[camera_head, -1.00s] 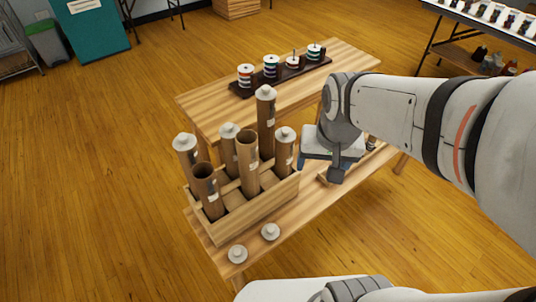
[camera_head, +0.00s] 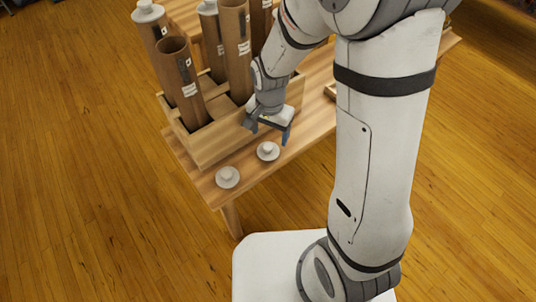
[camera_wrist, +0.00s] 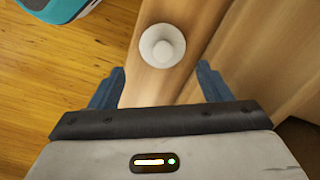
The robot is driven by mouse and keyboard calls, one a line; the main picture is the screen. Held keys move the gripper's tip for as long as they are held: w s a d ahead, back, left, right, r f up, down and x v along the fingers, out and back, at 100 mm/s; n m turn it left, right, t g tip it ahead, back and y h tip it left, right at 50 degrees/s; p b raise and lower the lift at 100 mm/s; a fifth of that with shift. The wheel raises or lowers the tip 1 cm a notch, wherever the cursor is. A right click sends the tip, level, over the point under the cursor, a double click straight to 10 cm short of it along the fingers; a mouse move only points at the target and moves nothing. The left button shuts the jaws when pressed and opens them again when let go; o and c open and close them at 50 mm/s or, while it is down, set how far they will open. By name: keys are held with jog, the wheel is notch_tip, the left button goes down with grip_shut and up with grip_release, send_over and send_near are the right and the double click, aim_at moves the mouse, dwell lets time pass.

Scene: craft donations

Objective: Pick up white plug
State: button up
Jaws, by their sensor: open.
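Two white plugs lie on the front strip of the wooden table: a left plug (camera_head: 228,177) and a right plug (camera_head: 268,151), both round discs with a raised knob. My gripper (camera_head: 268,128) is open and empty, pointing down above the table just behind the right plug, beside the crate. In the wrist view one white plug (camera_wrist: 162,45) lies ahead of the open fingers (camera_wrist: 161,82), roughly centred between them and apart from them. I cannot tell which of the two plugs it is.
A wooden crate (camera_head: 206,150) with tall brown tubes stands close behind the plugs. An open tube (camera_head: 182,80) stands at its front left; a capped tube (camera_head: 149,14) stands behind it. The table edge is close in front of the plugs, with floor beyond.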

aim_at(268, 147)
jog(key=f+b, duration=0.1)
jog(key=f, duration=0.1)
jog(key=f+b, duration=0.1)
jog(key=f, duration=0.2)
jog(key=f+b, duration=0.1)
jog(key=f, duration=0.1)
jog(key=shift+s+a+f, duration=0.15)
jog(key=shift+a+f, duration=0.1)
jog(key=shift+a, duration=0.05)
jog(key=shift+r, duration=0.1)
jog(key=c, duration=0.7)
